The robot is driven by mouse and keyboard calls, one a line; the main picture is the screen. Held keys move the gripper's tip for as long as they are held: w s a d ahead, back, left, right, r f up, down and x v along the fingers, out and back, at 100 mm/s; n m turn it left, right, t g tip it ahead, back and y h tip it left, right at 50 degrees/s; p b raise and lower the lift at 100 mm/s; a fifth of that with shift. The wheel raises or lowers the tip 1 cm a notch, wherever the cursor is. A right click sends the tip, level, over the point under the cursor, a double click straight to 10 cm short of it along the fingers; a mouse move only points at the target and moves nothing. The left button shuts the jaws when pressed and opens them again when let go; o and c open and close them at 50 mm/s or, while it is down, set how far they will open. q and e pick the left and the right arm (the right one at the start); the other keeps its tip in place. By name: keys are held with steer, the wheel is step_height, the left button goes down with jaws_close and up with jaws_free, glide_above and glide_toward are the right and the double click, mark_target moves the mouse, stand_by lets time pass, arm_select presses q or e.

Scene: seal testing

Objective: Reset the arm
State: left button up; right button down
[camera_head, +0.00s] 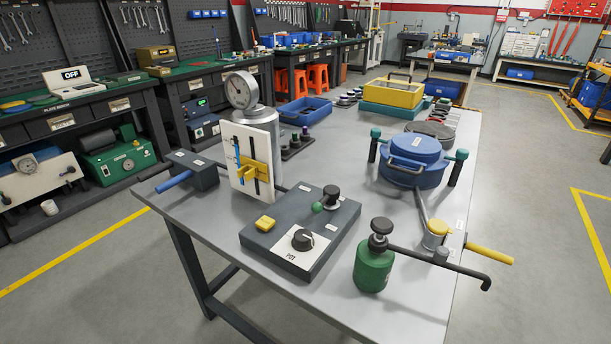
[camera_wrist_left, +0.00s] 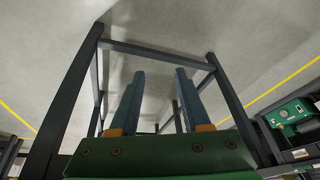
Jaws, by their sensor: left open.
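My left gripper (camera_wrist_left: 160,75) shows in the left wrist view. Its two blue-grey fingers with orange bases stand apart, with nothing between them. Past them are grey floor and a dark table frame (camera_wrist_left: 66,105). Neither of my arms shows in the head view, and my right gripper is in no view. In the head view a grey table (camera_head: 340,145) bears a grey control box (camera_head: 335,229) with a black knob, a green bottle (camera_head: 374,268), a blue round pot (camera_head: 412,160) and a white panel with a dial gauge (camera_head: 240,90) above it.
A yellow-handled lever (camera_head: 489,254) and a black rod (camera_head: 455,267) stick out past the table's right side. A blue bin (camera_head: 305,110) and a yellow box (camera_head: 393,92) stand farther back. Workbenches line the left. The floor right of the table is clear.

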arm_select(q)
step_height(320, 180, down, 7)
steer(key=s+g+p, duration=0.1)
steer(key=p, duration=0.3)
steer(key=s+a+f+g+p, duration=0.2)
steer(key=s+f+p, duration=0.5)
steer(key=s, duration=0.7)
step_height(320, 180, down, 2)
steer(key=shift+s+f, duration=0.2)
steer(key=shift+s, duration=0.05)
steer(key=shift+a, duration=0.1)
